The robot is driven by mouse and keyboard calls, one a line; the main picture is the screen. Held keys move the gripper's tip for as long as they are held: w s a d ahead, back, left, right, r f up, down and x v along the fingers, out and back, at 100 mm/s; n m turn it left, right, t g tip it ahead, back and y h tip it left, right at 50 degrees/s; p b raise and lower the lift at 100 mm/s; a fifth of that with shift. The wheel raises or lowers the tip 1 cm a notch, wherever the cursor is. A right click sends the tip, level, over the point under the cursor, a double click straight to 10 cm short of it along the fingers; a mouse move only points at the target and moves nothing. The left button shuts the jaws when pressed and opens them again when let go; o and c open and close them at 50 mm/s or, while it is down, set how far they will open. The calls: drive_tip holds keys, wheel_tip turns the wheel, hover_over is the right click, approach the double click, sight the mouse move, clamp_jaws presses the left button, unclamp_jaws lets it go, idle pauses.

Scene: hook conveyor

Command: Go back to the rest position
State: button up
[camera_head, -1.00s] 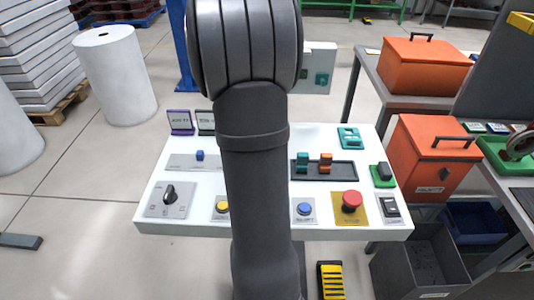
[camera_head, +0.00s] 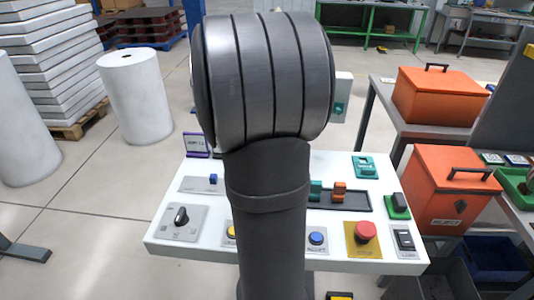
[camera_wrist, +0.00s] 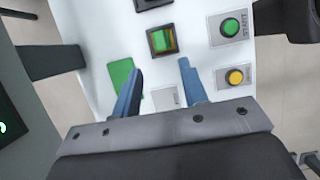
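My gripper (camera_wrist: 160,66) shows in the wrist view with its two blue fingers spread apart and nothing between them. It is over a white control panel. The gripper is hidden behind my own arm in the head view. The white control panel (camera_head: 170,250) lies below my arm in the head view, with its middle covered. A black rotary knob (camera_head: 181,216), a blue button (camera_head: 317,238) and a red mushroom button (camera_head: 366,231) are on it. In the wrist view, a green round button (camera_wrist: 229,27), a yellow button (camera_wrist: 235,77) and a green square switch (camera_wrist: 161,40) sit beyond the fingers.
Orange boxes (camera_head: 449,97) stand on and beside a grey table at the right. White rolls (camera_head: 136,98) and a stack of white slabs (camera_head: 60,60) are at the left. Open floor (camera_head: 90,200) lies left of the panel.

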drive_tip(key=shift+f, duration=0.1)
drive_tip(key=x, duration=1.1)
drive_tip(key=shift+d+f, duration=0.15)
drive_tip(key=shift+f, duration=0.2)
drive_tip(key=shift+r, duration=1.75)
drive_tip(key=shift+f, duration=0.1)
